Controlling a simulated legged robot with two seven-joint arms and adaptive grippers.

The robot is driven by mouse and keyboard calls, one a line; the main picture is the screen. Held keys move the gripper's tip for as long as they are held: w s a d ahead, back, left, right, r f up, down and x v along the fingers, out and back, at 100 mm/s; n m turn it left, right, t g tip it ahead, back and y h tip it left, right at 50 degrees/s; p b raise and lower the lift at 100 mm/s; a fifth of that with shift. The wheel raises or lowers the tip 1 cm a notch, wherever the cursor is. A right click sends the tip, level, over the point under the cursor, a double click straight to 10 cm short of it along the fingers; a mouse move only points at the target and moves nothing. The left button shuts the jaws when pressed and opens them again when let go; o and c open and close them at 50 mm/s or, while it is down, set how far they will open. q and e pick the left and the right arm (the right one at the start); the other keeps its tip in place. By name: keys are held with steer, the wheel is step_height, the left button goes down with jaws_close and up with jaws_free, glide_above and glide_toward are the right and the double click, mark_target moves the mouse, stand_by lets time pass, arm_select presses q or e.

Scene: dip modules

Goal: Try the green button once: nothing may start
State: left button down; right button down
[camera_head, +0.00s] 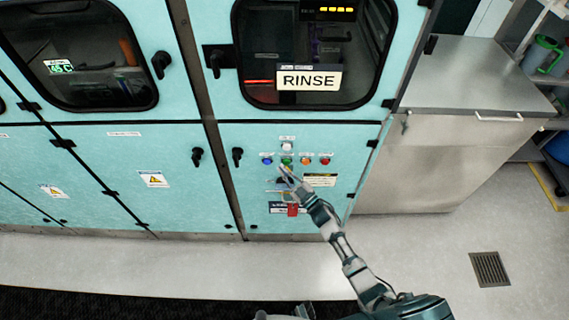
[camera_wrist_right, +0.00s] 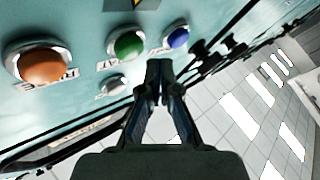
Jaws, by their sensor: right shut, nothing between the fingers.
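The green button (camera_head: 287,161) sits in a row on the pale turquoise panel, between a blue button (camera_head: 267,161) and an orange button (camera_head: 306,161). A red button (camera_head: 325,161) is at the right end, and a white button (camera_head: 287,146) is above the green one. My right gripper (camera_head: 284,170) is shut and empty, its tips just below the green button in the head view. In the right wrist view, which is turned over, the green button (camera_wrist_right: 127,43) is left of the fingertips (camera_wrist_right: 159,68). I cannot tell whether the tips touch the panel. My left gripper is not seen.
A RINSE sign (camera_head: 309,78) is on the window above. A steel cabinet (camera_head: 430,160) stands at right; the floor in front is clear.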

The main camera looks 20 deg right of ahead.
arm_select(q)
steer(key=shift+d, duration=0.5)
arm_select(e)
steer(key=shift+w+d, duration=0.25)
steer(key=shift+w, duration=0.05)
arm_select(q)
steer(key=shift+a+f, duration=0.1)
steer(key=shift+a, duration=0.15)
arm_select(e)
steer(key=shift+w+d+f, duration=0.1)
steer(key=shift+w+d, duration=0.05)
steer(key=shift+d, duration=0.1)
steer(key=shift+w+d, duration=0.1)
steer(key=shift+d, duration=0.05)
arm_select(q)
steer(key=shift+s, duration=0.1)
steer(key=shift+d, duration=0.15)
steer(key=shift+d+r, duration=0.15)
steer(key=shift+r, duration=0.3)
arm_select(e)
steer(key=shift+s, duration=0.9)
steer(key=shift+f, duration=0.1)
